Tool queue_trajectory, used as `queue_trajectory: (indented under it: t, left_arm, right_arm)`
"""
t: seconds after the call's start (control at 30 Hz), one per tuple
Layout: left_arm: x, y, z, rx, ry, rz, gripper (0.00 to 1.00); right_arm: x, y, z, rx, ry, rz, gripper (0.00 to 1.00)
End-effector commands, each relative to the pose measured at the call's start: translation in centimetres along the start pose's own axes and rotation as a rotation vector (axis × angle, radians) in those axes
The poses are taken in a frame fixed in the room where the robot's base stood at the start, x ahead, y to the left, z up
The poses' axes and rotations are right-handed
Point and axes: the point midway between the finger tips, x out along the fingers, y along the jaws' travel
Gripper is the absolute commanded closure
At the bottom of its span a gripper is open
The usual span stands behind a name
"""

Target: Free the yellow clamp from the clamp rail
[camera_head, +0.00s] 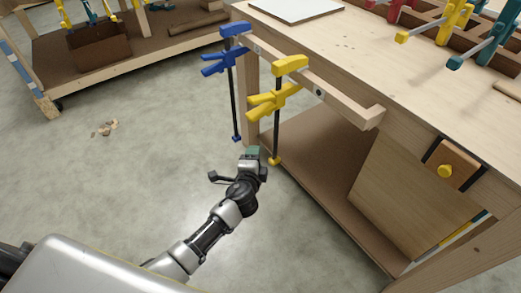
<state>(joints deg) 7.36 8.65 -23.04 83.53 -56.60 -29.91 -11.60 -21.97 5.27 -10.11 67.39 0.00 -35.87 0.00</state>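The yellow clamp (290,65) hangs on the wooden clamp rail (331,89) along the workbench side, left of the rail's near end. Its jaws are up at the rail and its dark bar hangs down to a yellow foot (274,160).
A blue clamp (235,29) hangs farther left on the rail. Another low bench (110,65) stands back left. The floor between is mostly clear, with some wood scraps (104,128).

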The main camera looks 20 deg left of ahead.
Motion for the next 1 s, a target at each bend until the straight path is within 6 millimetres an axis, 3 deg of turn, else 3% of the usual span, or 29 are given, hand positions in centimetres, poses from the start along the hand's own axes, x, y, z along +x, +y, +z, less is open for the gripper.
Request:
queue_trajectory:
  t: [0.1, 0.23, 0.37, 0.57, 1.0]
  left_arm:
    - [0.4, -4.5, -1.4, 0.073, 0.010, -0.151, 0.44]
    - [0.2, -7.2, -2.2, 0.112, 0.008, -0.228, 0.44]
    - [0.9, -8.1, -2.4, 0.120, 0.007, -0.245, 0.44]
    - [4.2, -8.7, -2.4, 0.119, 0.008, -0.244, 0.44]
    - [9.3, -9.8, -2.5, 0.116, 0.007, -0.240, 0.44]
  right_arm:
    - [0.9, 0.0, -0.8, 0.002, 0.007, 0.000, 0.57]
    - [0.7, 0.0, -1.3, 0.003, 0.010, 0.001, 0.57]
    - [0.3, 0.1, -1.8, 0.003, 0.014, 0.002, 0.57]
    - [-1.1, 0.2, -3.7, 0.007, 0.030, 0.003, 0.57]
    - [-7.8, 0.5, -8.6, 0.015, 0.075, 0.009, 0.57]
